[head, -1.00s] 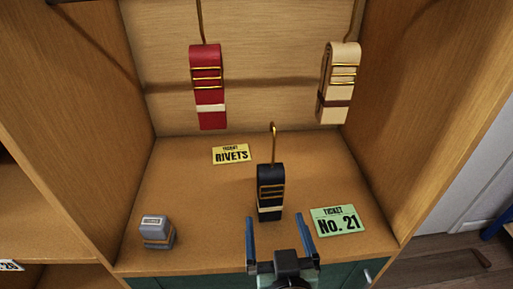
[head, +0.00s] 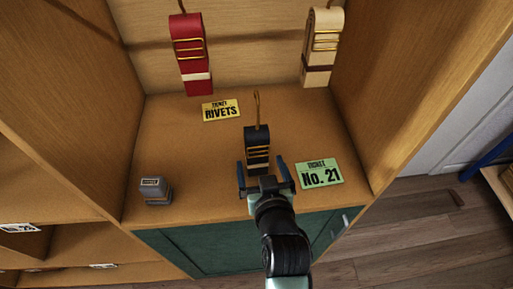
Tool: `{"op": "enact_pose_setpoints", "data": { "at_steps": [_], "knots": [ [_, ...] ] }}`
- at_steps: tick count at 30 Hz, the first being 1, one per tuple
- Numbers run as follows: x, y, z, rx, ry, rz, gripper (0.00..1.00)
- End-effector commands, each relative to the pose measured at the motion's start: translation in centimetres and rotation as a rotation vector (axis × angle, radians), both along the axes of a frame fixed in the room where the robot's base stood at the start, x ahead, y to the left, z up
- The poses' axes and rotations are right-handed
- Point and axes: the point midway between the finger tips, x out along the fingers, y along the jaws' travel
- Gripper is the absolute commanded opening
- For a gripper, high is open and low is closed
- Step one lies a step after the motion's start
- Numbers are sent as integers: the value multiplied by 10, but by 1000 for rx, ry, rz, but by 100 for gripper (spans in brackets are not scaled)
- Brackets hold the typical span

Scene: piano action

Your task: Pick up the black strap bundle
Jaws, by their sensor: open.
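The black strap bundle (head: 257,141) stands upright in the middle of the shelf, with gold bands across it and a gold hook rising from its top. My gripper (head: 265,166) is open at the near side of the bundle. Its two blue fingers point toward the bundle, one to each side of its lower part. The bundle's lower end is hidden behind my gripper. I cannot tell whether the fingers touch it.
A red strap bundle (head: 190,55) and a cream strap bundle (head: 321,48) hang at the back. A yellow RIVETS card (head: 221,110), a green No. 21 card (head: 319,174) and a small grey block (head: 155,190) lie on the shelf (head: 190,135). Wooden walls stand on both sides.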

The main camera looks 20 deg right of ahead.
Motion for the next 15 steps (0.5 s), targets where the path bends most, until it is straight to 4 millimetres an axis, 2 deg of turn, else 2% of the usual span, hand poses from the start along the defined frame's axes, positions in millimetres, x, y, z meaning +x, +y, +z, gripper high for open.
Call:
{"op": "enact_pose_setpoints", "data": {
  "at_steps": [15],
  "knots": [
    [45, -9, -21, -1, 0, 0, 98]
  ]
}}
